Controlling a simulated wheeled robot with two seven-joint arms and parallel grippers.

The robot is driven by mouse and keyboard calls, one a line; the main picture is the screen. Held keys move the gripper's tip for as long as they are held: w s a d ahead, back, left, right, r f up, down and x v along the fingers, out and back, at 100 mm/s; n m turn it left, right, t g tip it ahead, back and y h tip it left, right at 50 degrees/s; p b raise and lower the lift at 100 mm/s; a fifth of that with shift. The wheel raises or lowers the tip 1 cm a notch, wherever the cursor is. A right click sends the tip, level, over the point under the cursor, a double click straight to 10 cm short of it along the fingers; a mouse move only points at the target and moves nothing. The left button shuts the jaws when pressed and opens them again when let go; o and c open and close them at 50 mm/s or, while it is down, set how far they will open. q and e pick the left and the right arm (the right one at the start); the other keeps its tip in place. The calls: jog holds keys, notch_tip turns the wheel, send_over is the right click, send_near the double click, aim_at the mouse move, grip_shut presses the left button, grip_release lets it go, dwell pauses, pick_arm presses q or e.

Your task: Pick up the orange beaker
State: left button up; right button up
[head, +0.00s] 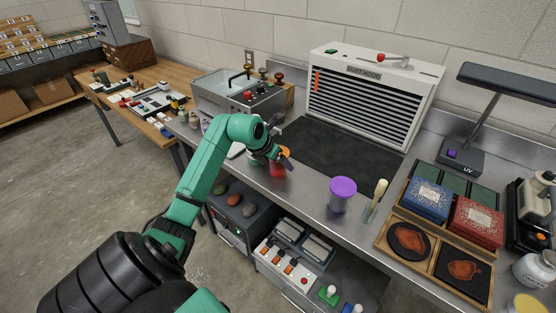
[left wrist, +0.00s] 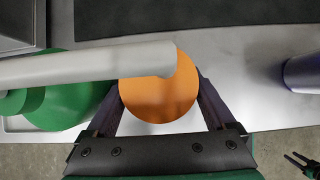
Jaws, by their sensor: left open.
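The orange beaker (head: 278,169) stands on the steel counter in the head view, partly covered by my left gripper (head: 288,161). In the left wrist view its round orange top (left wrist: 158,100) lies between the two dark fingers of my open left gripper (left wrist: 160,103). I cannot tell whether the fingers touch it. A pale rod (left wrist: 90,66) reaches across from the left and hides part of the orange top. A dark two-pronged shape (left wrist: 303,166) in that view's lower right corner may be my right gripper; its state is unclear.
A green vessel (left wrist: 62,110) is close on the left in the left wrist view. A purple-topped beaker (head: 342,193) and a pale vessel with a stick (head: 371,210) stand to the right. The dark mat (head: 332,153) before the dust hood (head: 372,88) is clear.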

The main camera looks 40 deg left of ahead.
pick_arm(q)
jog(key=c, duration=1.2)
pick_arm(e)
jog(key=shift+s+f, duration=0.1)
jog(key=shift+s, duration=0.25)
pick_arm(q)
jog(key=shift+r, duration=0.1)
pick_arm(e)
jog(key=shift+f, duration=0.1)
pick_arm(q)
jog(key=shift+r+b, duration=0.8)
jog(key=shift+r, duration=0.7)
jog(key=shift+s+d+r+b, duration=0.1)
jog(key=shift+s+b, duration=1.95)
jog(key=shift+s, duration=2.45)
jog(key=shift+s+d+r+b, duration=0.1)
jog(key=shift+s+b, duration=1.9)
jog(key=shift+s, duration=2.5)
pick_arm(e)
notch_tip(320, 180, down, 9)
jog(key=shift+f, duration=0.2)
